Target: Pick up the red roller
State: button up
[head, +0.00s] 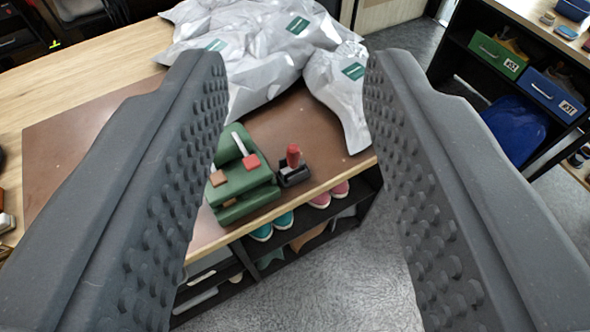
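A small red roller (293,155) stands upright in a small black holder (294,175) near the front edge of the table. My gripper (290,75) is open, with its two dark, bumpy fingers wide apart at left and right. Nothing is between the fingers up close. The red roller shows in the gap between them, farther off and below the fingertips in depth, not touched.
A green box-like item (243,182) with a red-tipped tool on it is just left of the holder. Silvery-grey bags (265,40) cover the table's back. Shoes (285,220) sit on the shelf below. A dark shelf with bins (497,55) stands at right. Grey floor (345,275) is clear.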

aim_at(295, 165)
jog(key=k, duration=1.15)
jog(key=z, duration=0.45)
jog(key=i, duration=1.95)
jog(key=u, duration=0.3)
